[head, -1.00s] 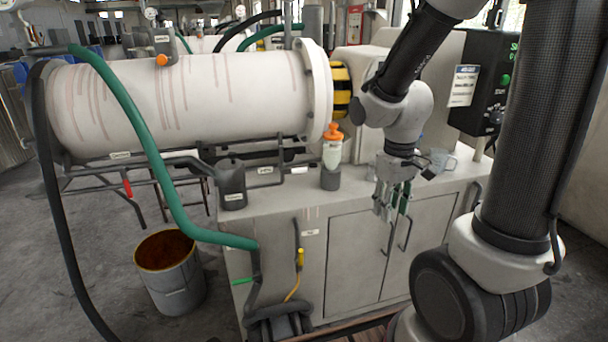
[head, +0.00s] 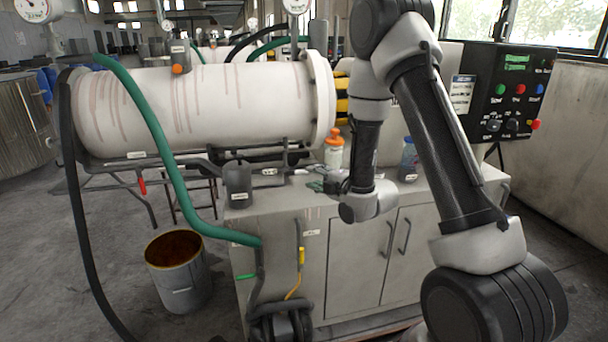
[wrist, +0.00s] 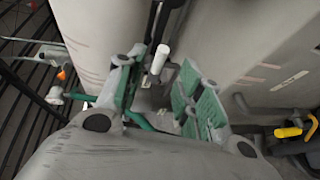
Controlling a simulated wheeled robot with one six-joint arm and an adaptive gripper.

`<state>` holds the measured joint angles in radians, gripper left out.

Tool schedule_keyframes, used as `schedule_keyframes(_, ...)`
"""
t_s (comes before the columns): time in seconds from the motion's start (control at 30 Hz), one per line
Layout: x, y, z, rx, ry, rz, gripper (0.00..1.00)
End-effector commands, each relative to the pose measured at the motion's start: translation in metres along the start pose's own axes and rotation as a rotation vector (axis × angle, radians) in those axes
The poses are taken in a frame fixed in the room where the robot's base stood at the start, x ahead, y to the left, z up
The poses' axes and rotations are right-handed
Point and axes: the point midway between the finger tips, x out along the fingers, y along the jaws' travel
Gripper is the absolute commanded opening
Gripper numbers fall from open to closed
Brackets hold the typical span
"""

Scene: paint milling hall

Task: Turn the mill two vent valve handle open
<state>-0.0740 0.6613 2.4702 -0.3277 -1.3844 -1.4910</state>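My gripper (head: 324,184) is over the left part of the cabinet top, pointing left toward the mill's white drum (head: 200,105). In the wrist view my gripper (wrist: 160,88) has its green-padded fingers spread apart. A white-tipped lever (wrist: 160,58) shows between and beyond the fingers, with no visible contact. In the head view a red handle (head: 142,186) hangs under the drum and a yellow handle (head: 301,256) is on the cabinet front. An orange knob (head: 178,69) sits on the drum's top fitting. Labels are too small to read, so I cannot tell which handle is mill two's vent valve.
A dark grey cup (head: 237,181) stands left on the cabinet top (head: 270,200). An orange-capped bottle (head: 333,150) and a blue-capped bottle (head: 409,155) stand near my arm. A green hose (head: 160,150) crosses the drum's front. A bucket (head: 180,282) stands on the floor.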

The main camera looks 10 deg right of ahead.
Motion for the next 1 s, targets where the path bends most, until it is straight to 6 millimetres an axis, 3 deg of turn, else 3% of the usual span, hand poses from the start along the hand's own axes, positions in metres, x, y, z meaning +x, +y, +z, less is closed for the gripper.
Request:
schedule_keyframes(0.4,0.063,-0.001,0.0,0.002,0.0,-0.002,0.36)
schedule_keyframes(0.77,0.071,0.0,0.0,0.003,-0.001,-0.002,0.36)
schedule_keyframes(0.97,0.071,0.0,0.0,0.004,-0.001,-0.002,0.02)
schedule_keyframes(1.0,0.071,0.0,0.0,0.004,-0.001,-0.003,0.0)
